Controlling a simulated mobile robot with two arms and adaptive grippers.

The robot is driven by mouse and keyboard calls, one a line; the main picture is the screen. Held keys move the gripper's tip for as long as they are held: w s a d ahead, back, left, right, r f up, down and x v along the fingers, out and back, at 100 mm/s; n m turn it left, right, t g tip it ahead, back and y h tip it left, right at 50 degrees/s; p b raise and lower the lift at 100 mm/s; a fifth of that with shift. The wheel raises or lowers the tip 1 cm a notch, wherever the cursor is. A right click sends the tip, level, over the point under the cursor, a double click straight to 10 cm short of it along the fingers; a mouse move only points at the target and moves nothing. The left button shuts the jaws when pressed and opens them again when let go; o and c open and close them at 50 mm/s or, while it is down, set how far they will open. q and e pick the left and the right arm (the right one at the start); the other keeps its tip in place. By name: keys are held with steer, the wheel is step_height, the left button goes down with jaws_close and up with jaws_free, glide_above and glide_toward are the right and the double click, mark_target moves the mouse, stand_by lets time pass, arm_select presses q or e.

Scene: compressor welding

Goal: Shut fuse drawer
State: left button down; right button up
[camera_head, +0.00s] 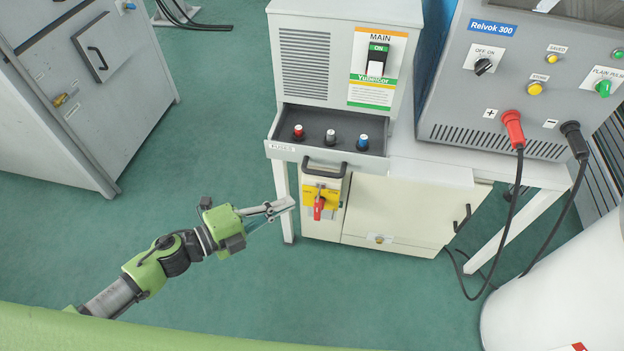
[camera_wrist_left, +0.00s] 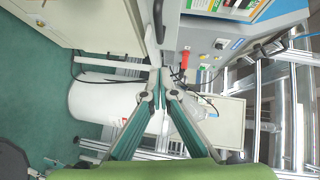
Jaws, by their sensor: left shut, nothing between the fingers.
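The fuse drawer (camera_head: 283,149) sticks out open from the front of the grey MAIN cabinet (camera_head: 305,60). Three fuses stand in it: red-topped (camera_head: 298,132), white-topped (camera_head: 331,137) and blue-topped (camera_head: 362,143). A dark handle (camera_head: 325,168) juts out at the drawer's front. My left gripper (camera_head: 288,203) is shut and empty, below and to the left of the handle, apart from the drawer. Its closed fingers (camera_wrist_left: 160,92) show in the left wrist view. My right gripper is not in view.
Below the drawer are a yellow switch plate with a red knob (camera_head: 319,208) and a cream cabinet (camera_head: 400,212). The Relvok 300 welder (camera_head: 470,95) with cables stands to the right. A white cylinder (camera_head: 560,285) is at lower right. Green floor is free at left.

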arm_select(q)
steer(key=shift+w+d+f+p, duration=0.2)
steer(key=shift+w+d+f, duration=0.1)
steer(key=shift+w+d, duration=0.9)
steer(key=shift+w+d+f+p, duration=0.3)
steer(key=shift+w+d, duration=0.5)
steer(key=shift+w, duration=0.85)
steer(key=shift+w+d+f+p, duration=0.1)
steer(key=shift+w+d+f, duration=0.25)
steer(key=shift+w+d, duration=0.85)
steer(key=shift+w+a, duration=0.15)
steer(key=shift+a, duration=0.05)
steer(key=shift+w, duration=0.1)
